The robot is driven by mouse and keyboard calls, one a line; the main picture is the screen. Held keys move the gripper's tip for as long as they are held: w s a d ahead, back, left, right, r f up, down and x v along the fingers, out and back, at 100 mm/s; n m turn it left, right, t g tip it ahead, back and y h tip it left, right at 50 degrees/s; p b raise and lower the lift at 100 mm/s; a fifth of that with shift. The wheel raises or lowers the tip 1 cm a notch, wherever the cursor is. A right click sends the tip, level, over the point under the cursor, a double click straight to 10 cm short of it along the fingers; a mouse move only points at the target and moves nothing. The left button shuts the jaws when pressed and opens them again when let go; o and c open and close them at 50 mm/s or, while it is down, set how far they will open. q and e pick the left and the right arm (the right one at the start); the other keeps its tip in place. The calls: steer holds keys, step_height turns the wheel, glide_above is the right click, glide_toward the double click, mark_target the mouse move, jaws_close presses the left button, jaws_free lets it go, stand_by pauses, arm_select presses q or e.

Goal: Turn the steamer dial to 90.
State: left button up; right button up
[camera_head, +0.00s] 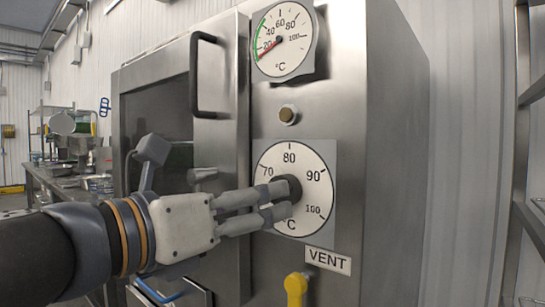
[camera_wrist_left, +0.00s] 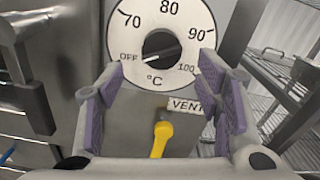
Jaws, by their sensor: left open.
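The steamer dial (camera_head: 268,166) is a white round plate marked 70, 80, 90 and 100 on the steamer front (camera_head: 345,120). Its black knob (camera_head: 289,186) is at the centre, partly behind my fingers. In the left wrist view the dial (camera_wrist_left: 190,15) also shows OFF at lower left, and the whole knob (camera_wrist_left: 160,46) shows with a light line across it. I cannot tell for sure which mark it points to. My left gripper (camera_head: 281,201) is open, its fingertips at the knob in the head view. In the wrist view its fingers (camera_wrist_left: 163,82) stand wide apart, the knob between and beyond them.
A temperature gauge (camera_head: 284,55) above has its red needle at the low end. The door handle (camera_head: 195,75) is to the left. A yellow vent lever (camera_head: 295,289) is below, under the VENT label (camera_head: 328,261).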

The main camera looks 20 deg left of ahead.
mark_target(295, 186)
arm_select(q)
steer(key=b+x, duration=0.1)
steer(key=x, duration=0.4)
arm_select(e)
steer(key=shift+w+r, duration=0.15)
steer(key=shift+r, duration=0.05)
arm_select(q)
steer(key=c, duration=1.1)
steer(key=shift+c, duration=0.2)
steer(key=shift+r+m, duration=0.1)
steer(key=shift+m, duration=0.2)
arm_select(e)
steer(key=shift+w+r, duration=0.1)
steer(key=shift+r, duration=0.05)
